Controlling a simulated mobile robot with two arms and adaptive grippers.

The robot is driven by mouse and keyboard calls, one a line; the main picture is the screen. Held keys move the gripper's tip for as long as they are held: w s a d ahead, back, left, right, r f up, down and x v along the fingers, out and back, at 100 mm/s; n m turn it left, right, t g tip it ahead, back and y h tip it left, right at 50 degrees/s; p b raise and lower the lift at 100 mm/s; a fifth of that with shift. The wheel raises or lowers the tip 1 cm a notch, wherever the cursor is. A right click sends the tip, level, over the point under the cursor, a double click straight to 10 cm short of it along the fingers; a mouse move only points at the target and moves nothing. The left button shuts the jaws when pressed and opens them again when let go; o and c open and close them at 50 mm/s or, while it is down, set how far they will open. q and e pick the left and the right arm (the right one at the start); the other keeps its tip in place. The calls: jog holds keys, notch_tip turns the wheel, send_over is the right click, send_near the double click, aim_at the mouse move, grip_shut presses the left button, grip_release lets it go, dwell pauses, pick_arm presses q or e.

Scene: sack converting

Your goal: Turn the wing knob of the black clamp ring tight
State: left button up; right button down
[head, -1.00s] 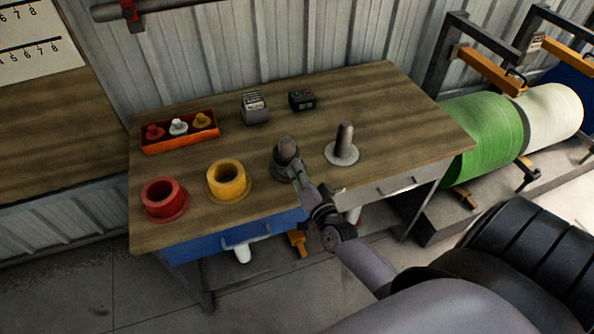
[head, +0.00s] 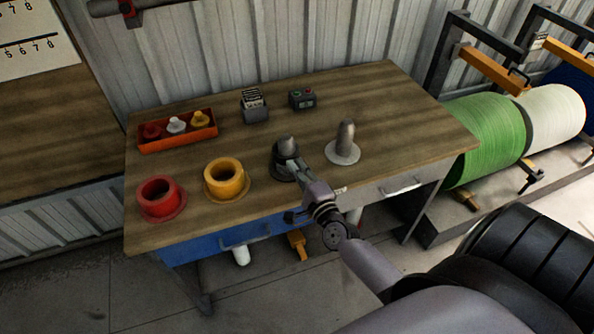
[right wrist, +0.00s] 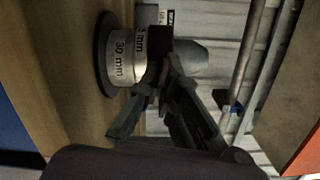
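A grey post with a rounded top (head: 286,145) stands on a dark base near the table's front edge. In the right wrist view its rounded end (right wrist: 192,57) shows beyond a black ring (right wrist: 158,48), which sits around it above a silver collar (right wrist: 124,58) marked 30 mm. My right gripper (head: 297,163) is at the near side of this post. In the wrist view the two fingers of my right gripper (right wrist: 163,76) converge close together at the black ring. The wing knob is not clearly visible there, so I cannot tell what the fingertips touch. My left gripper is out of view.
A red ring (head: 158,197), a yellow ring (head: 224,178) and another grey post (head: 345,137) flank the post on the wooden table (head: 390,100). An orange tray (head: 180,140) of small knobs, a grey card holder (head: 253,112) and a dark button box (head: 302,97) stand behind.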

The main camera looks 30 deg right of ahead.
jog(key=m+b, duration=0.1)
jog(key=m, duration=0.3)
jog(key=shift+f+m, duration=0.15)
jog(key=shift+m, duration=0.15)
jog(key=m+b, duration=0.1)
jog(key=m, duration=0.2)
jog(key=shift+m+b, duration=0.3)
jog(key=shift+m, duration=0.1)
jog(key=m, duration=0.3)
jog(key=shift+m+b, duration=0.3)
jog(key=shift+m, duration=1.9)
jog(key=m, duration=0.3)
jog(key=shift+m+p, duration=0.3)
jog(key=shift+p, duration=0.1)
jog(key=m, duration=0.1)
jog(key=m+p, duration=0.1)
jog(key=m, duration=0.1)
jog(key=shift+r+m, duration=0.2)
jog(key=shift+m, duration=0.1)
jog(key=m+p, duration=0.2)
jog(key=m, duration=0.1)
jog(key=shift+m, duration=0.3)
jog(key=shift+m+p, duration=0.8)
jog(key=shift+m, duration=1)
jog(key=shift+f, duration=0.1)
